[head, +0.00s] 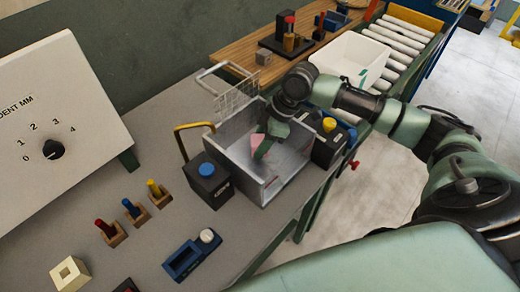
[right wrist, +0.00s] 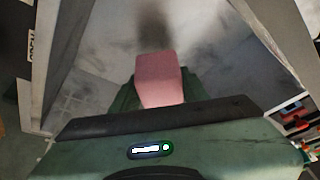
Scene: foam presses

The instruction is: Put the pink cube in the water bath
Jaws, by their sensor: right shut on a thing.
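The pink cube (head: 257,141) is between the fingers of my right gripper (head: 263,149), which is shut on it. The cube also shows in the right wrist view (right wrist: 160,82), held at the fingertips. The water bath (head: 265,189) is an open grey metal tank on the bench in the head view. The gripper and cube are inside or just over its opening; the exact height is hard to tell. In the right wrist view, the bath floor (right wrist: 100,100) shows below the cube with a dark blurred patch beyond it. My left gripper is out of view.
A black box with a blue knob (head: 207,171) stands left of the bath, and one with a yellow knob (head: 329,126) stands right. A wire basket (head: 238,100) is behind. A white bin (head: 350,58) sits farther back. Small colored-handled tools (head: 133,211) stand at the left.

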